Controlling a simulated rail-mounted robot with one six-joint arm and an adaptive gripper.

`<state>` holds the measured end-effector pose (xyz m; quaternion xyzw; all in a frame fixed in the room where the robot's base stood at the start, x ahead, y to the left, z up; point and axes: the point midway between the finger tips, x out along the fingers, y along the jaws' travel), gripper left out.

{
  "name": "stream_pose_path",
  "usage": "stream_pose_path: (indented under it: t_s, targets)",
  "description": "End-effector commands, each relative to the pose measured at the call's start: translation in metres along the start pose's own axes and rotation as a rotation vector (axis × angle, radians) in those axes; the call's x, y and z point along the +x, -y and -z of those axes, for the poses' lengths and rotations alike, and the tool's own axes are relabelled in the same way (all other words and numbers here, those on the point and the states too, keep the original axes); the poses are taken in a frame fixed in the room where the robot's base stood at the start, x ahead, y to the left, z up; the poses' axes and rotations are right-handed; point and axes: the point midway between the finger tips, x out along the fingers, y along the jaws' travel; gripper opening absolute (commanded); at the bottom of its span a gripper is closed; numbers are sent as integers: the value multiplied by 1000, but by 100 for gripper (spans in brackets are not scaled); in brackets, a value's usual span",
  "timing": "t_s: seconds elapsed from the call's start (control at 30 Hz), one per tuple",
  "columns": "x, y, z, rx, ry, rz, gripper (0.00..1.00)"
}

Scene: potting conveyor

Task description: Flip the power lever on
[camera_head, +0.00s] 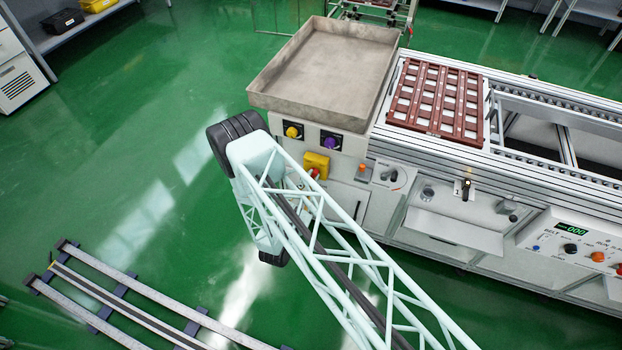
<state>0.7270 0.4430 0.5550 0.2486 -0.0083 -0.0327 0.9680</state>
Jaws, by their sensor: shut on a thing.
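The grey machine (388,208) carries several controls on its front. A small black lever-like handle (467,186) stands upright on a pale plate on the front rail. A light plate with a small switch (394,177) sits left of it. I cannot tell for certain which of these is the power lever. My pale lattice arm crosses the lower middle of the view and covers part of the machine's left front. My gripper is not visible, so its relation to the lever does not show.
A panel (575,245) shows green "000". A brown pot tray (437,97) lies on the conveyor. Floor rails (130,290) lie lower left.

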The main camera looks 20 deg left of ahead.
Motion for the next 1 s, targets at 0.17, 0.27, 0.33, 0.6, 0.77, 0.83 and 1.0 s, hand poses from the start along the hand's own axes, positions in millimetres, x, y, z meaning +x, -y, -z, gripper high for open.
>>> stream_pose_path:
  t_s: [0.17,0.27,0.33,0.6,0.77,0.83,1.0]
  targets:
    - [0,1,0,74,-1,1,0]
    - [0,1,0,100,-1,1,0]
    - [0,1,0,112,-1,1,0]
    - [0,2,0,123,-1,1,0]
    - [0,2,0,123,-1,1,0]
    - [0,1,0,123,-1,1,14]
    - [0,1,0,123,0,0,24]
